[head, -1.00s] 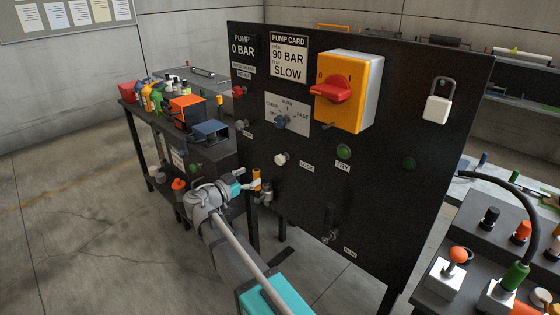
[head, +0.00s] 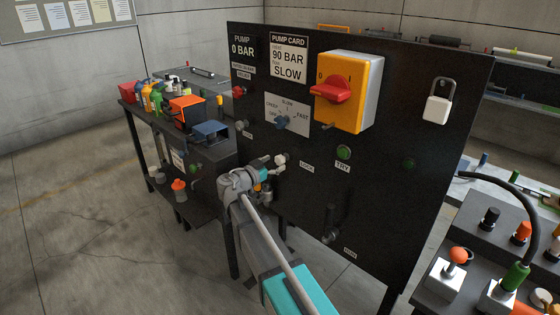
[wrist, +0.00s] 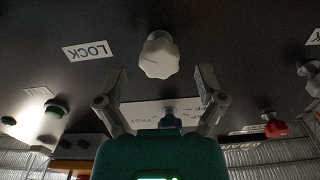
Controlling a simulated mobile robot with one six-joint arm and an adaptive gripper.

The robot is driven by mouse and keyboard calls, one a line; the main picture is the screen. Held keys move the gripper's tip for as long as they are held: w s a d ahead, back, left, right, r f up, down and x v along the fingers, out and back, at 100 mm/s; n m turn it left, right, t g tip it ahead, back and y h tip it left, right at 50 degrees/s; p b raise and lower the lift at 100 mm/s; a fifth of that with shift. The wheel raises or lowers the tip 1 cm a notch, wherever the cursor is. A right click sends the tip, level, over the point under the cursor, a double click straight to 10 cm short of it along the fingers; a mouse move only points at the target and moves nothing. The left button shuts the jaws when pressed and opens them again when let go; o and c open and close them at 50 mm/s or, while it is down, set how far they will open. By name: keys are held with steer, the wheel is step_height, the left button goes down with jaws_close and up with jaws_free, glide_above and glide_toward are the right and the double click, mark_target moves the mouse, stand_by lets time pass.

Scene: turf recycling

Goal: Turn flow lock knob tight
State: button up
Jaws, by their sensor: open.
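The flow lock knob is a white lobed knob (head: 281,159) on the black panel, left of the LOCK label (head: 307,166). In the wrist view, which shows the panel upside down, the knob (wrist: 159,54) is large and near the top centre, and the LOCK label (wrist: 87,51) is to its left. My gripper (head: 271,166) is just left of the knob in the head view. In the wrist view its two fingers (wrist: 162,74) are spread wide and empty, with the knob centred just beyond the tips. I see no contact.
The panel (head: 380,210) also carries a blue selector (head: 282,122), a red switch (head: 335,90) on a yellow box, a green TRY button (head: 343,152) and a padlock (head: 437,105). A dark valve handle (head: 330,225) is lower right. A cluttered bench (head: 135,105) stands left.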

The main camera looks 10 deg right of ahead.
steer(key=shift+x, duration=1.45)
steer(key=c, duration=1.2)
steer(key=shift+o, duration=0.2)
